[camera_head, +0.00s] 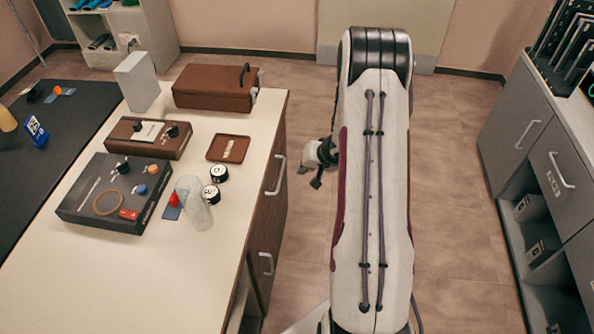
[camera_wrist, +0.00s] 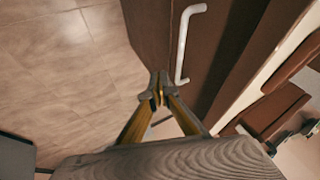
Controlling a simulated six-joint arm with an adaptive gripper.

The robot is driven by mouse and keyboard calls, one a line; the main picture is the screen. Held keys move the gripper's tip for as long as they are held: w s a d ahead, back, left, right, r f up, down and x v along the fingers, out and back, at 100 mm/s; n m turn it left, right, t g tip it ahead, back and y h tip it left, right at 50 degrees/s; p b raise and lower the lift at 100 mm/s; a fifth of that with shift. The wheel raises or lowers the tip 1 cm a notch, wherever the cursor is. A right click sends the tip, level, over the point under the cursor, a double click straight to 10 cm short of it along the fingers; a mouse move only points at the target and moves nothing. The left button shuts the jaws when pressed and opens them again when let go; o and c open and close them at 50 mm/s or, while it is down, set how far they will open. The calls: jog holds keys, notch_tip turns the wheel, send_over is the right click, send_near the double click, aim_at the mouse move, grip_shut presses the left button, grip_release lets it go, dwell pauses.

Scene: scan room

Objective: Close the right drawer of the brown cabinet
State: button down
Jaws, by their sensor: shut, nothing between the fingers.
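The brown cabinet (camera_head: 278,126) has a pale top and brown fronts that face right in the head view. A white handle (camera_head: 275,175) is on its farther front, and another handle (camera_head: 267,263) is on the nearer one. My gripper (camera_head: 309,174) is to the right of the farther handle, over the floor. In the wrist view my gripper (camera_wrist: 158,93) is shut and empty, its tips beside the lower end of a white handle (camera_wrist: 186,42) on a brown front (camera_wrist: 228,50). I cannot tell whether the tips touch the front, or how far any drawer is out.
The cabinet top (camera_head: 130,285) holds a brown case (camera_head: 213,90), a small tray (camera_head: 228,148), control boxes (camera_head: 115,190) and a clear cylinder (camera_head: 194,203). A grey cabinet (camera_head: 530,125) stands at the right. Open floor (camera_head: 455,210) lies between the cabinets.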

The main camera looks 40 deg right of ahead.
jog(key=v, duration=0.7)
jog(key=shift+r+m, duration=0.1)
jog(key=shift+m, duration=0.2)
dwell(0.7)
jog(key=s+a+r+g+y, duration=0.2)
jog(key=s+a+r, duration=0.35)
jog(key=a, duration=0.35)
jog(key=s+a+r+g+y, duration=0.1)
jog(key=s+a+r, duration=0.4)
jog(key=a, duration=0.4)
jog(key=s+a+r+n+t+h, duration=0.1)
jog(key=s+a+r+n+h, duration=0.1)
jog(key=s+a+r+n, duration=0.2)
jog(key=s+a+r+n+h, duration=0.1)
jog(key=s+a+r+n, duration=0.3)
jog(key=r, duration=1.1)
jog(key=shift+s+a+t+h, duration=0.4)
jog(key=shift+s+a, duration=1.25)
jog(key=shift+s, duration=1.5)
